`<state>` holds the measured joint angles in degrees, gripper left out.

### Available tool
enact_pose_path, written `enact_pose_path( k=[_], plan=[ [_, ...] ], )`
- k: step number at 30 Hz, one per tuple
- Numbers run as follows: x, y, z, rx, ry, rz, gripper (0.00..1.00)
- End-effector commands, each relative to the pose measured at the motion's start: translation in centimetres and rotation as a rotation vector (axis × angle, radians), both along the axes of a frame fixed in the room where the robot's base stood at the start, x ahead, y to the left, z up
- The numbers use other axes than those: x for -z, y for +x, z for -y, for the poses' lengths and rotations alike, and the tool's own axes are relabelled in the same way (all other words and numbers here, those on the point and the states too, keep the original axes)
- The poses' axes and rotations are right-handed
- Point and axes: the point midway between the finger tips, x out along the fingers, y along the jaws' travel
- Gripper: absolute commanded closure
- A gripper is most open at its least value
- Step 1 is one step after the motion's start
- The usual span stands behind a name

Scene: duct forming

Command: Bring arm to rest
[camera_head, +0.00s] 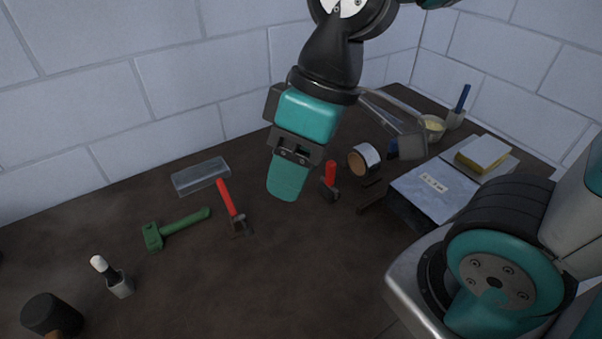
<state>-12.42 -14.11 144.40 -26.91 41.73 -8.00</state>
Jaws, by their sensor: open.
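My gripper (288,182) hangs from my arm above the middle of the brown worktop (280,285), pointing down. One teal finger shows clearly; the other is not clearly seen. Nothing shows held at its tip. It is open. A red-handled tool (230,205) and a green hammer (172,230) lie to its left. A second red-handled tool (330,180) is just right of the gripper in the picture. I cannot tell how high the gripper is above the worktop.
A clear flat box (200,177) lies by the wall. The front middle is clear.

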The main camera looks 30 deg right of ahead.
Motion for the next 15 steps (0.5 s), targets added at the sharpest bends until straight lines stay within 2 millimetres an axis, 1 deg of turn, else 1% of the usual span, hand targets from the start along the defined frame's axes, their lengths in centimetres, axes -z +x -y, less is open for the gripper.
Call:
enact_pose_path(
  k=[1,4,12,14,15],
  plan=[
    [-0.2,-1.2,-0.4,0.023,0.005,-0.009,0.49],
    [-0.3,-2.2,-0.7,0.062,0.01,-0.027,0.49],
    [-0.3,-2.3,-0.7,0.073,0.011,-0.032,0.49],
    [0.2,-2.3,-0.7,0.073,0.011,-0.032,0.49],
    [0.8,-2.3,-0.7,0.074,0.01,-0.032,0.49]
  ],
)
